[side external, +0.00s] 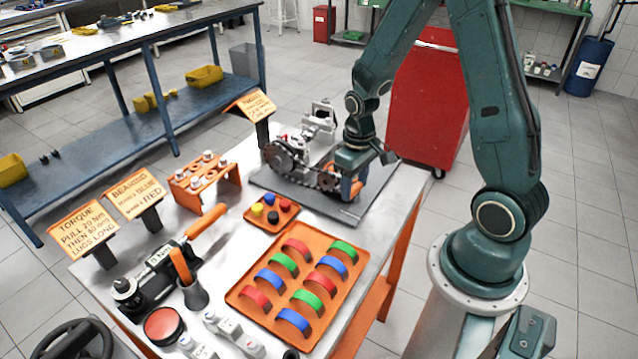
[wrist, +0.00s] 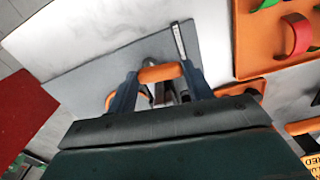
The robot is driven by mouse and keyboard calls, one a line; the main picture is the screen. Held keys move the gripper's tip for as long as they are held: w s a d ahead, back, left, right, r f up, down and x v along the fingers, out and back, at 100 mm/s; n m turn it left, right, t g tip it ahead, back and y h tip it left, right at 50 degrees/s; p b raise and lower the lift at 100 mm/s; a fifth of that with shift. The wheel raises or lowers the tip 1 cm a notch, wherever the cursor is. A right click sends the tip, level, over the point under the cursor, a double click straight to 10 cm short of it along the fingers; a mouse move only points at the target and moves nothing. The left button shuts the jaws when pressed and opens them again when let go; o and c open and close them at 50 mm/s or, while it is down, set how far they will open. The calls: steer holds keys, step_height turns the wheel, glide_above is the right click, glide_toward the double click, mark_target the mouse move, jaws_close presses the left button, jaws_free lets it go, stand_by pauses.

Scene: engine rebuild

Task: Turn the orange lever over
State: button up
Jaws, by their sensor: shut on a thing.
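The orange lever (wrist: 160,73) shows in the wrist view as a short bar between the two blue fingers of my gripper (wrist: 160,80). My gripper is shut on it. In the side external view, my gripper (side external: 350,190) points down at the right end of the grey metal engine assembly (side external: 285,160), with a bit of the orange lever (side external: 358,187) showing beside the fingers. The assembly stands on a grey plate (side external: 345,214). The lever's mount is mostly hidden by my gripper.
An orange tray (side external: 262,318) with several red, green and blue bearing shells sits at the table's front. A small tray (side external: 258,220) with coloured pieces is next to the plate. Orange signs (side external: 82,226) stand along the left edge. A red cabinet (side external: 425,100) stands behind.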

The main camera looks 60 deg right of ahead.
mark_target(354, 187)
stand_by(0.3)
steer(key=o, duration=1)
steer(key=shift+r, duration=0.15)
steer(key=shift+r, duration=6.8)
steer(key=shift+a+r, duration=0.1)
steer(key=s+a+r+t, duration=0.2)
steer(key=s+a+r, duration=0.1)
steer(key=s, duration=0.1)
steer(key=s+a+r+n+t, duration=0.1)
steer(key=s+a+r, duration=0.2)
steer(key=a, duration=0.1)
steer(key=s+a+r+t, duration=0.2)
steer(key=s+a+r, duration=0.1)
steer(key=s+r, duration=0.1)
steer(key=shift+s+a+r+n+t, duration=0.1)
steer(key=shift+s+a+n+t, duration=0.1)
steer(key=shift+s+n+t, duration=0.15)
